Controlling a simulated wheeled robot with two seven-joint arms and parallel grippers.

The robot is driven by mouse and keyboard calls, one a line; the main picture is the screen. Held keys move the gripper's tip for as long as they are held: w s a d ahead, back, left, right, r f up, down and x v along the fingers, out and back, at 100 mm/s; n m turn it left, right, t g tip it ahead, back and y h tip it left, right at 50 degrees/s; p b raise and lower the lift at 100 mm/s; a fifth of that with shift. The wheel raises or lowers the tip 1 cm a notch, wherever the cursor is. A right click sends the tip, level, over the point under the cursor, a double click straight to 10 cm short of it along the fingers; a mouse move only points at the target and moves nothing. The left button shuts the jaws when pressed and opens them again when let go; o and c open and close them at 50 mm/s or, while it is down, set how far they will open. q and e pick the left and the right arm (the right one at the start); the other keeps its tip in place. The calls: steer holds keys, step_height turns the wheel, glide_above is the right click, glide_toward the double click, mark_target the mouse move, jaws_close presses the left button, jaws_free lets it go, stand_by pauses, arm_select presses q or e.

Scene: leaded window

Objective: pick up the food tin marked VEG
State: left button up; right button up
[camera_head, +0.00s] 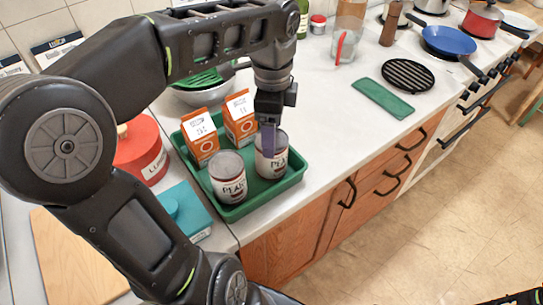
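Two pale tins with dark lettering stand upright in a green tray (239,212). The left tin (228,178) has a label that reads like PEA. The right tin (272,163) has a partly covered label that also seems to start with PEA. I cannot make out VEG on either. My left gripper (268,150) points down at the right tin, with a finger overlapping its top and left side. I see the gripper edge-on, so its opening and any contact are unclear. My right gripper is not in view.
Two orange-and-white cartons (200,138) stand at the tray's back. A red container (141,150) and a teal box (185,210) are to its left. A bowl (200,95) is behind. The counter right of the tray is clear up to a green mat (383,99).

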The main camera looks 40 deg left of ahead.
arm_select(q)
steer(key=shift+f, duration=1.2)
steer(key=shift+s+f, duration=0.1)
steer(key=shift+f, duration=0.45)
step_height(320, 180, down, 4)
steer(key=shift+f+p, duration=0.1)
steer(key=shift+p, duration=0.35)
jaws_close()
steer(key=shift+r, duration=0.2)
